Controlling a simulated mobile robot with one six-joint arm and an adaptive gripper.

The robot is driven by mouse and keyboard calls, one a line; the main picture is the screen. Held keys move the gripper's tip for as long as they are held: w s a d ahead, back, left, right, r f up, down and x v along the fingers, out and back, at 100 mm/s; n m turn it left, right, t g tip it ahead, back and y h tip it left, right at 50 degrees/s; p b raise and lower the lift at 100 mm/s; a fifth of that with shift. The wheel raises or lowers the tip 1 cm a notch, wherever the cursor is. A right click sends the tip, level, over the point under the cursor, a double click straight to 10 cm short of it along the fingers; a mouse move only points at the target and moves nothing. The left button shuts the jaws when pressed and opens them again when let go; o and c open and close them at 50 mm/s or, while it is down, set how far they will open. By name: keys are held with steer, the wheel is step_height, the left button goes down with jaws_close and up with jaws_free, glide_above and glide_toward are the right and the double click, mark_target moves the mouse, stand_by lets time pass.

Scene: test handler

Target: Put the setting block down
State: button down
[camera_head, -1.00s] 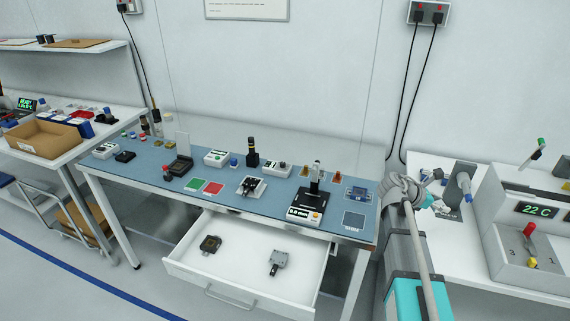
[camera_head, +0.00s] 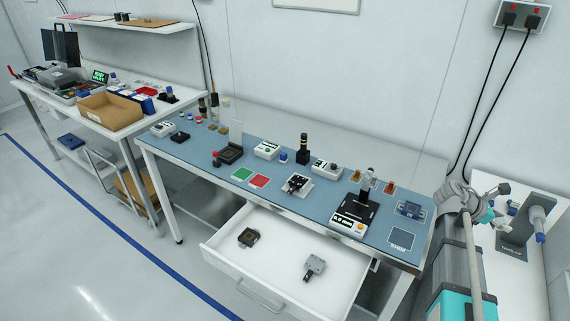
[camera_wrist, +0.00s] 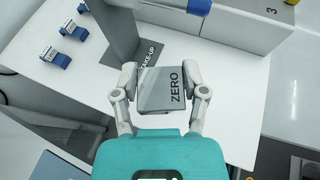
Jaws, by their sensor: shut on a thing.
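The setting block, a grey square block marked ZERO (camera_wrist: 160,90), is held between the two fingers of my gripper (camera_wrist: 165,84) in the wrist view. The fingers are shut on its left and right sides. The block is over the white bench top (camera_wrist: 232,128), beside a grey stand marked TAKE-UP (camera_wrist: 118,32). How high it is above the bench I cannot tell. In the head view my gripper (camera_head: 497,191) is at the right edge, beside the blue-matted table; the block is not clearly made out there.
In the wrist view, blue-and-white pieces (camera_wrist: 56,58) stand at the left. Bare bench lies right of the block.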

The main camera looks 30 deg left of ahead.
steer(key=shift+d, duration=0.1)
steer(key=s+a+n+t+y, duration=0.2)
steer(key=a+n+t, duration=0.1)
steer(key=a, duration=1.2)
steer(key=s+a+n+t+y, duration=0.1)
steer(key=a+n+t+y, duration=0.25)
steer(key=a, duration=1.15)
steer(key=s+a+n+y, duration=0.2)
steer(key=s+a, duration=0.3)
steer(key=a, duration=0.3)
steer(key=s+a+f+n+t+y+b, duration=0.1)
steer(key=s+a+n+y, duration=0.1)
steer(key=s+a, duration=0.3)
steer(key=s+a+n+t+y, duration=0.1)
steer(key=s+a, duration=0.4)
steer(key=a, duration=0.8)
steer(key=shift+s+f+n+y, duration=0.15)
steer(key=shift+s+n+y, duration=0.2)
steer(key=shift+n+y, duration=0.45)
steer(key=shift+w+t+h, duration=0.1)
steer(key=shift+t+h, duration=0.15)
